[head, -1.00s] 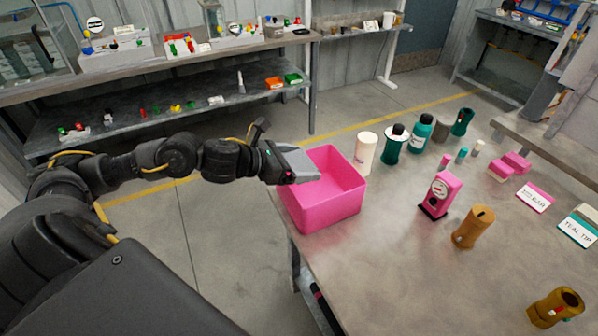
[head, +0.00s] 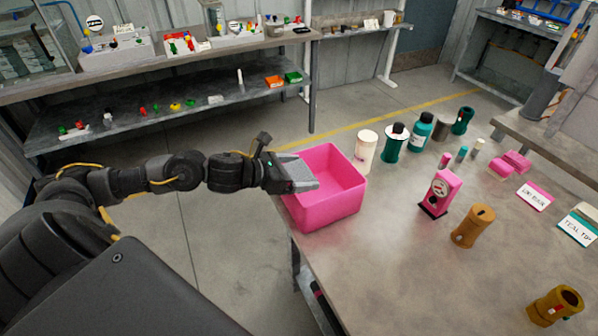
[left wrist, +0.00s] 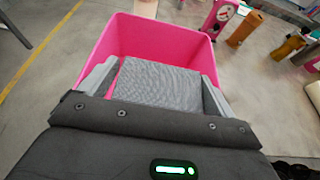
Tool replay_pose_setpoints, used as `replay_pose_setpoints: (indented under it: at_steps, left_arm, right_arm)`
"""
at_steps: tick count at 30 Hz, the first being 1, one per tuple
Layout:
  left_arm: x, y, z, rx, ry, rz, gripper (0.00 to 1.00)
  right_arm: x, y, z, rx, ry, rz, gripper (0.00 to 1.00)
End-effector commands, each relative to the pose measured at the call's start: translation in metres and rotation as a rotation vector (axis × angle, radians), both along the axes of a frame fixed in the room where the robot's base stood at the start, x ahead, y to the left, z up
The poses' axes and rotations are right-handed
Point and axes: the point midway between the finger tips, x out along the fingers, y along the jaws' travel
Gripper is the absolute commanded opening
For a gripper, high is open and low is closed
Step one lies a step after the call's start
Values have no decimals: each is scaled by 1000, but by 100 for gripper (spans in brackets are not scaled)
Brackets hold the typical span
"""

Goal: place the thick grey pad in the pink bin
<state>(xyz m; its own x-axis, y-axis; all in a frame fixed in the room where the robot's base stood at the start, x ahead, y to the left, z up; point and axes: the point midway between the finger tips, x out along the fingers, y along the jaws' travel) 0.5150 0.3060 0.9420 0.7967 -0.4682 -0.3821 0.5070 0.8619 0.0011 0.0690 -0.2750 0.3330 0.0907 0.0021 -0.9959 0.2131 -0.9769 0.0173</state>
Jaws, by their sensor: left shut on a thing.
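The pink bin (head: 330,210) stands open at the near left corner of the grey table. My left gripper (head: 305,172) is at the bin's left side, with its fingers reaching over the rim. In the left wrist view, the gripper (left wrist: 158,88) is shut on the thick grey pad (left wrist: 160,82), which lies flat between the two fingers. The pad is over the opening of the pink bin (left wrist: 165,40). In the head view the pad is hard to tell apart from the fingers. My right gripper is not in view.
Behind the bin stand a white cylinder (head: 366,151) and several teal bottles (head: 420,132). A pink gauge (head: 440,192) and a brown cylinder (head: 473,226) stand to its right. Shelves (head: 190,115) line the back wall. The table's front middle is clear.

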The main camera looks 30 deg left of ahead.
Motion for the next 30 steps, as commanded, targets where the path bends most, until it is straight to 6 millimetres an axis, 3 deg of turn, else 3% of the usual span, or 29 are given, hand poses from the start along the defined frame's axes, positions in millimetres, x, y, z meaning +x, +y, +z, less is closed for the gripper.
replay_pose_setpoints:
  at_steps: [10, 11, 13, 21, 27, 30]
  left_arm:
    - [0, 0, -5, -1, -1, 0, 69]
    - [0, 0, -5, 0, 0, 0, 92]
    - [0, 0, -5, -1, -1, 0, 100]
    - [0, 0, -3, -1, -1, 0, 100]
    - [-1, 1, 14, -1, 0, 0, 100]
    - [-19, 12, 10, 6, 2, -1, 100]
  right_arm:
    - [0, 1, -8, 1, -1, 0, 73]
    - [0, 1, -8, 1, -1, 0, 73]
    - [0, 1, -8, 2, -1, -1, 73]
    - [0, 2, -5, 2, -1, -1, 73]
    - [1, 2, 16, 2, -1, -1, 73]
    - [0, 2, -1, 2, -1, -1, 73]
